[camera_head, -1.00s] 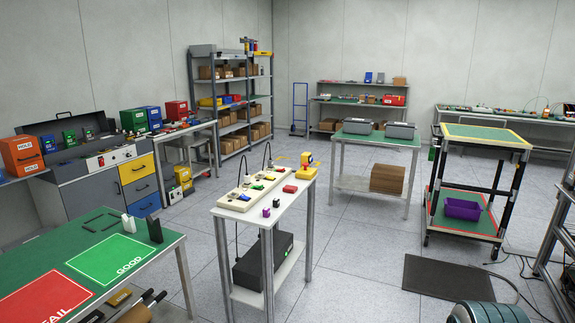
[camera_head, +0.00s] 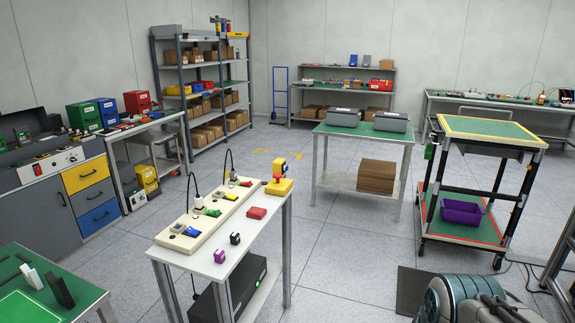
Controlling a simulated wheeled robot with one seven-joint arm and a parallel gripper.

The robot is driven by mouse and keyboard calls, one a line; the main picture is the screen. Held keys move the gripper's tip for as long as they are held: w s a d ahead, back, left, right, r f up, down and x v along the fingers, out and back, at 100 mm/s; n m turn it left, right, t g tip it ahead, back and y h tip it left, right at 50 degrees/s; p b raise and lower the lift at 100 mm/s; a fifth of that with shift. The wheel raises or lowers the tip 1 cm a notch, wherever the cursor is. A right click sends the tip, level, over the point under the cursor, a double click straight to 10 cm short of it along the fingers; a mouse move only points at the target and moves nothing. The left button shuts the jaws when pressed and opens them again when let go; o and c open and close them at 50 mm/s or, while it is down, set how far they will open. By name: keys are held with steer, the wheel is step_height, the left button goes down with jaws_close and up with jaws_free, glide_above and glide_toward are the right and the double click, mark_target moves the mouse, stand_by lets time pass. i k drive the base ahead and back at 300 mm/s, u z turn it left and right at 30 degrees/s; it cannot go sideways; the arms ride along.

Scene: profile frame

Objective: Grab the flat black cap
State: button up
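I cannot single out a flat black cap with certainty. A small black piece (camera_head: 235,238) lies on the white narrow table (camera_head: 262,232), beside a small purple piece (camera_head: 219,256). It looks blocky, with a pale mark on one face, and it is too small to tell whether it is a cap. A black upright slab (camera_head: 60,290) stands on the green table (camera_head: 85,297) at the lower left, next to a white slab (camera_head: 31,276). My gripper's fingers do not show; only a part that looks like my arm shows at the bottom right.
A trolley (camera_head: 492,130) with a purple bin (camera_head: 462,210) stands right. Open floor lies between.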

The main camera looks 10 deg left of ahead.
mark_target(107, 130)
steer(key=i, duration=5.45)
steer(key=u, duration=2.45)
steer(key=i, duration=3.75)
